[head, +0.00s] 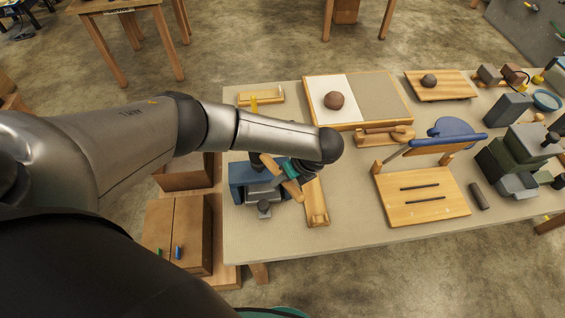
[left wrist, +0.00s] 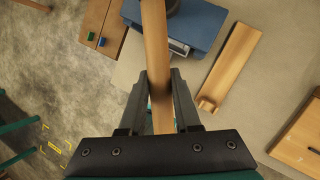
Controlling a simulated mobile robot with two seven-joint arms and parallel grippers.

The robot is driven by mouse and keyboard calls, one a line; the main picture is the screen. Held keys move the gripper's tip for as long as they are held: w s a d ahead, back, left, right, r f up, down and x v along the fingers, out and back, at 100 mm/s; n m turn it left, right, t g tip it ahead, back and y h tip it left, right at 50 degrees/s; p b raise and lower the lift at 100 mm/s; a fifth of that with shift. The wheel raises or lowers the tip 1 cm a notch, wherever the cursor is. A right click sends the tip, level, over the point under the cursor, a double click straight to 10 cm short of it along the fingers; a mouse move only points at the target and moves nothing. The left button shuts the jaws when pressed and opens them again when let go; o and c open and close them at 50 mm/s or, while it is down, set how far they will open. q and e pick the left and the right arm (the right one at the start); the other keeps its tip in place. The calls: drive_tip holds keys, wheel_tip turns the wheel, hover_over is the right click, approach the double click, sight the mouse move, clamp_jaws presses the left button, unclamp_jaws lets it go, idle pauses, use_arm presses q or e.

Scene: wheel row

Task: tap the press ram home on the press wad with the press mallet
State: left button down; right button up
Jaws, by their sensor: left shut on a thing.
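My left gripper (head: 287,172) is shut on the wooden handle of the press mallet (head: 292,189). In the left wrist view the handle (left wrist: 158,60) runs up between the two fingers (left wrist: 160,92). The mallet's head is not clearly seen. The blue press (head: 240,178) stands at the table's left end, beside and partly under the gripper. It also shows in the left wrist view (left wrist: 205,22), with a dark round part, perhaps the press ram (left wrist: 172,6), partly behind the handle. I cannot make out the press wad. My right gripper is out of view.
A long wooden rest (head: 317,207) lies just right of the press. A framed board with a brown ball (head: 334,100), a slotted wooden stand (head: 425,195) and several dark blocks (head: 507,165) fill the table farther right. The table's front strip is clear.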

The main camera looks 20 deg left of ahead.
use_arm(q)
drive_tip(key=r+p, duration=0.2)
drive_tip(key=r, duration=0.1)
drive_tip(key=shift+w+a+r+p, duration=0.1)
drive_tip(key=shift+a+r+p, duration=0.1)
drive_tip(key=shift+r+p, duration=0.15)
drive_tip(key=shift+r+b, duration=0.25)
drive_tip(key=shift+b, duration=0.05)
drive_tip(key=shift+r, duration=0.55)
